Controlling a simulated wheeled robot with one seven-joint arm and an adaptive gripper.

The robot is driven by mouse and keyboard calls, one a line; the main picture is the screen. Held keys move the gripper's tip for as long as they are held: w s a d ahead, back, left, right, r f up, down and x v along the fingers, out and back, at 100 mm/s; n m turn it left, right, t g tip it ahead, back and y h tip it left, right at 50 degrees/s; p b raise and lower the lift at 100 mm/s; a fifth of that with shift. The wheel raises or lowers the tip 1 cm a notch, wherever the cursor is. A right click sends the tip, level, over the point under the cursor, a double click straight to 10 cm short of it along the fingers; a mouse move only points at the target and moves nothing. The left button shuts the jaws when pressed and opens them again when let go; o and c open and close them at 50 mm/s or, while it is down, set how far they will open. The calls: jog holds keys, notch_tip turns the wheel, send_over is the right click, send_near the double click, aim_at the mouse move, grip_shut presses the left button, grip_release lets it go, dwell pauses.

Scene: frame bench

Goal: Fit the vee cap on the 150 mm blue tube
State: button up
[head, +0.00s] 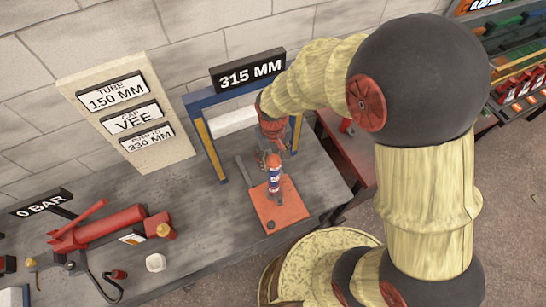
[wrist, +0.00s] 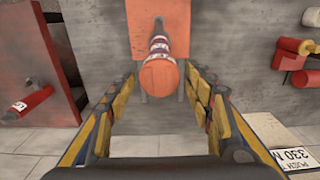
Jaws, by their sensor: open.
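My gripper (head: 271,152) is open above the orange base plate (head: 278,208) on the bench. In the wrist view, my gripper (wrist: 158,74) has its fingers on either side of an orange round-ended cylinder (wrist: 157,80), with a gap on both sides. The cylinder has a blue and white label and stands on the plate; it also shows in the head view (head: 274,180). I cannot make out whether the 150 mm blue tube or vee cap is part of this stack. Neither is clearly identifiable elsewhere.
A blue frame (head: 208,142) with yellow strips and a 315 MM sign (head: 248,70) stands behind. A sign board (head: 155,150) reads TUBE 150 MM, CAP VEE and 330 MM. A red pump (head: 110,228) and 0 BAR display (head: 42,203) are left. Coloured parts sit far right.

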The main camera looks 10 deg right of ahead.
aim_at(273, 159)
jog(key=shift+o, duration=0.4)
notch_tip(273, 159, up, 12)
dwell(0.4)
jog(key=shift+f, duration=0.1)
dwell(0.4)
